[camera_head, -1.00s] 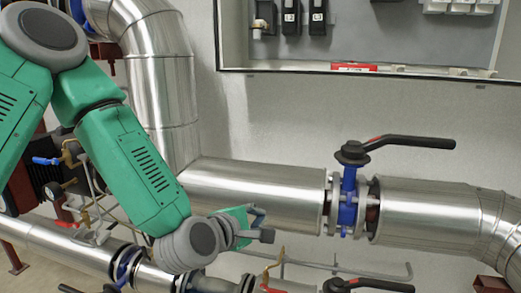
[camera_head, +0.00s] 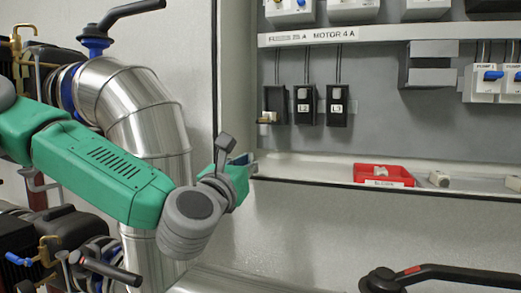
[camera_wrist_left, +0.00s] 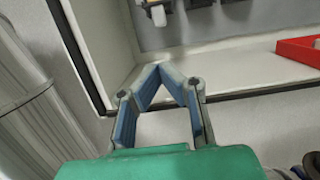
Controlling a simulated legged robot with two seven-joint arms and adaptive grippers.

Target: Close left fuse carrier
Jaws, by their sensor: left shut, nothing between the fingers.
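Three black fuse carriers hang in a row in the wall cabinet. The left fuse carrier (camera_head: 275,101) looks different from the other two: a pale fuse-like piece (camera_head: 267,117) sticks out at its lower front. The middle carrier (camera_head: 305,105) is marked L2 and the right carrier (camera_head: 338,105) L3; both look closed. My left gripper (camera_head: 248,163) is by the cabinet's lower left edge, below and left of the left carrier. In the left wrist view its blue-padded fingers (camera_wrist_left: 160,70) meet at the tips, empty, with the left carrier (camera_wrist_left: 154,5) beyond, cut off by the top edge.
The cabinet's bottom ledge (camera_head: 310,170) holds a red tray (camera_head: 383,175) and small pale parts. A silver pipe (camera_head: 135,110) stands behind my left arm. A black valve handle (camera_head: 460,275) is at lower right. The space under the fuse carriers is clear.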

